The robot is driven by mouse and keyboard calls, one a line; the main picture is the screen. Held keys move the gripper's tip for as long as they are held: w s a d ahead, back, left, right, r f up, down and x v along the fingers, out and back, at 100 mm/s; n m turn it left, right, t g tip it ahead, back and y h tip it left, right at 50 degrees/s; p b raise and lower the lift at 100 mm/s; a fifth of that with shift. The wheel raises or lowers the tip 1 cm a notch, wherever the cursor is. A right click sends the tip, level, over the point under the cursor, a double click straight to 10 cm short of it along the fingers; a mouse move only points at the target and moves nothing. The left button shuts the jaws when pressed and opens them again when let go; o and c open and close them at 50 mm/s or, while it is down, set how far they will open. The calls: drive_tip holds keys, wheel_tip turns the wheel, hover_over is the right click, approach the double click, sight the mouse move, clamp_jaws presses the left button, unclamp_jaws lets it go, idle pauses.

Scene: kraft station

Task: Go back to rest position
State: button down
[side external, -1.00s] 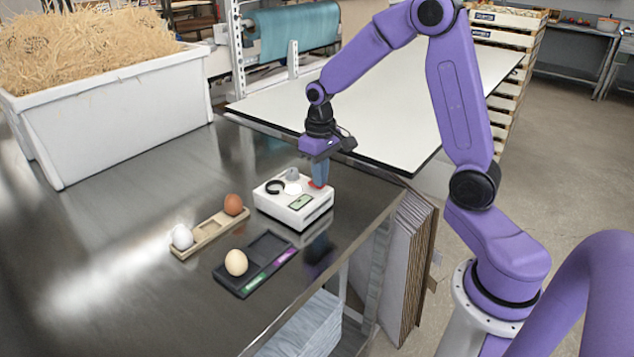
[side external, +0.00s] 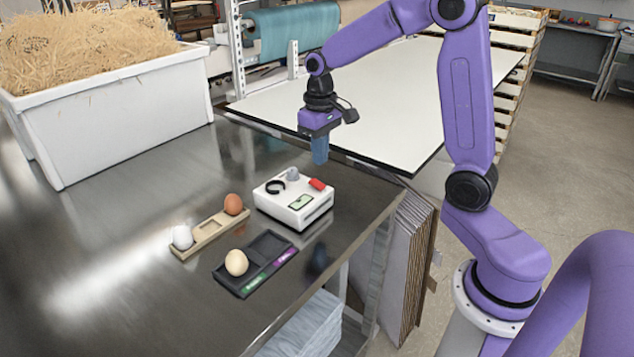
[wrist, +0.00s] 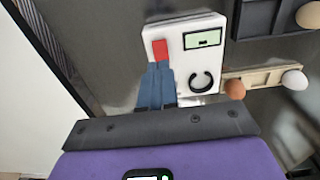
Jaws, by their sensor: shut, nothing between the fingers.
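My gripper (side external: 320,160) is shut and empty. It hangs fingers down in the air, above and behind the white box device (side external: 292,207), apart from it. The device has a red button (side external: 318,184), a green display (side external: 300,202), a black ring (side external: 275,187) and a grey knob (side external: 293,174) on top. In the wrist view, the blue fingers (wrist: 157,84) are together, and their tips appear just beside the red button (wrist: 160,51). The wrist view alone does not show their height above it.
A wooden tray (side external: 208,227) holds a white egg (side external: 182,237) and a brown egg (side external: 233,204). A black tray (side external: 270,246) holds a cream egg (side external: 236,262). A white straw bin (side external: 120,115) stands left. A white tabletop (side external: 400,90) lies behind the arm. The air around the gripper is clear.

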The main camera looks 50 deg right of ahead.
drive_tip(key=shift+r, duration=0.5)
drive_tip(key=s+a+n, duration=0.3)
drive_tip(key=s+n, duration=0.1)
drive_tip(key=s, duration=0.5)
drive_tip(key=s+a+f+n, duration=0.1)
drive_tip(key=s+a+n, duration=0.3)
drive_tip(key=s, duration=0.5)
drive_tip(key=s+a+n, duration=0.3)
drive_tip(key=s+n, duration=0.1)
drive_tip(key=s, duration=0.5)
drive_tip(key=shift+a+f+n, duration=0.3)
drive_tip(key=shift+a, duration=0.1)
